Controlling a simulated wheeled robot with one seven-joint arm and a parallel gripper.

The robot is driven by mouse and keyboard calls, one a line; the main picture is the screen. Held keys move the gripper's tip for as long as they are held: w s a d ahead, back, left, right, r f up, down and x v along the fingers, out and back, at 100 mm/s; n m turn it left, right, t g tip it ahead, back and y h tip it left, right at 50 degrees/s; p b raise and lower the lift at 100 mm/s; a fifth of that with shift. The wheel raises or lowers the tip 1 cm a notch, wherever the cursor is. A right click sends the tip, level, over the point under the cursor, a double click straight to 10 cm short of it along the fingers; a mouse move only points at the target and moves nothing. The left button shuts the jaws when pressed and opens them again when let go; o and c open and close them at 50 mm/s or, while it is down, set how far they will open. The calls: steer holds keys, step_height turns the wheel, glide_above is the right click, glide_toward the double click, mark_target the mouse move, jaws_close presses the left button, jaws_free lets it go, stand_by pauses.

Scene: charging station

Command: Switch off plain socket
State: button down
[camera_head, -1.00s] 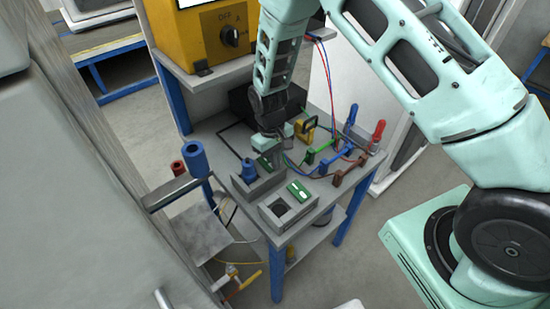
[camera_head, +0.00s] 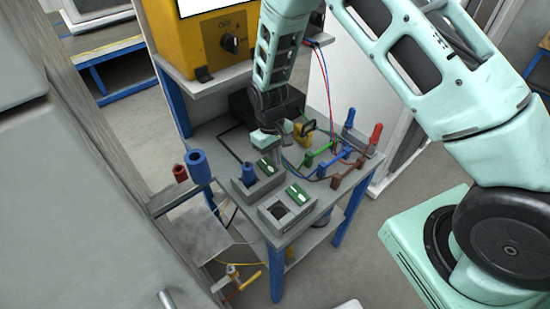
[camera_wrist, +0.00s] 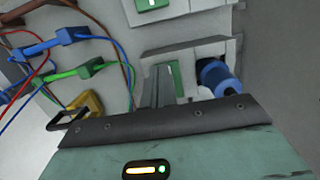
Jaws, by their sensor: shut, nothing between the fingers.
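Two grey sockets are on the small table. The plain socket (camera_head: 283,213) is nearer, with an empty round opening and a green switch (camera_head: 299,194). The other socket (camera_head: 262,186) holds a blue plug (camera_head: 248,174) beside its green switch (camera_head: 265,169). My gripper (camera_head: 271,155) is shut and empty, pointing down at the plugged socket's switch. In the wrist view, the fingertips (camera_wrist: 158,84) are left of that switch (camera_wrist: 174,80), with the blue plug (camera_wrist: 218,76) farther right. Contact cannot be told. The plain socket's switch (camera_wrist: 150,4) shows at the top edge. Switch positions are unclear.
Coloured cables with blue, green and brown connectors (camera_head: 335,165) lie right of the sockets. A yellow padlock-like object (camera_head: 304,133) stands behind. A yellow box (camera_head: 220,38) is on the upper shelf. Blue and red cylinders (camera_head: 198,167) stick up at the left.

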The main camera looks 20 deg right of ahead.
step_height(320, 180, up, 12)
steer(key=s+b, duration=0.1)
steer(key=b, duration=0.1)
steer(key=shift+s+d+r, duration=0.25)
steer(key=shift+s, duration=0.1)
steer(key=s+a+r+n+y+b, duration=0.1)
steer(key=s+a+r, duration=0.25)
steer(key=s, duration=0.25)
steer(key=s+a+r+n+b, duration=0.1)
steer(key=s+a+r, duration=0.25)
steer(key=s, duration=0.25)
steer(key=s+r+n+t+b, duration=0.1)
steer(key=s+n, duration=0.1)
steer(key=s, duration=1.2)
steer(key=shift+a+r+t, duration=0.3)
steer(key=shift+a+r, duration=0.05)
